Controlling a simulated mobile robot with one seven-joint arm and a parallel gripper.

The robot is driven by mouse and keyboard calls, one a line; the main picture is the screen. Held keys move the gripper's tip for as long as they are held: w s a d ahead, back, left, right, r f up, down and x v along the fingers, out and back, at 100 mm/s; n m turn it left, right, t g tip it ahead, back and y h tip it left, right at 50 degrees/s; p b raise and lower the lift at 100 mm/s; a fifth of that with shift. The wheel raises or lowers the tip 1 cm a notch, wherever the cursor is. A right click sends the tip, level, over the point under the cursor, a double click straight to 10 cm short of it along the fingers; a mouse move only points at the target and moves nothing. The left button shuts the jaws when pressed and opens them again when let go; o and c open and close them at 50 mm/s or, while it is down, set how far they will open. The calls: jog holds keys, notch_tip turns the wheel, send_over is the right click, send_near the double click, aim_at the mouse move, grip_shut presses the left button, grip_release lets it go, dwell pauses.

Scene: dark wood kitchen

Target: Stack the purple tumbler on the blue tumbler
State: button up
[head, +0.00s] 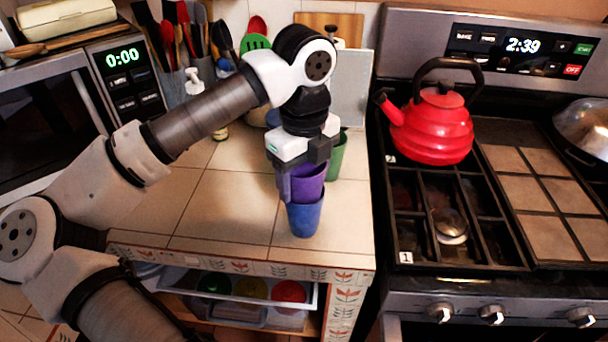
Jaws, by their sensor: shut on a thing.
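The purple tumbler (308,184) is directly above the blue tumbler (304,217) on the tiled counter. Its lower end meets or sits within the blue tumbler's rim; I cannot tell how deep. My gripper (298,178) points down and is shut on the purple tumbler, with one finger showing along its left side. The blue tumbler stands upright near the counter's front. My gripper hides the purple tumbler's top.
A green tumbler (337,156) stands close behind on the right. A red kettle (431,124) sits on the stove to the right. A microwave (58,112) and utensil holders are at the left and back. The counter left of the tumblers (220,205) is clear.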

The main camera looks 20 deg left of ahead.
jog(key=shift+f+b, duration=0.3)
jog(key=o, duration=1)
jog(key=shift+r+p, duration=0.45)
jog(key=shift+p, duration=0.1)
notch_tip(320, 180, up, 12)
jog(key=shift+r+b, duration=0.2)
jog(key=shift+b, duration=0.25)
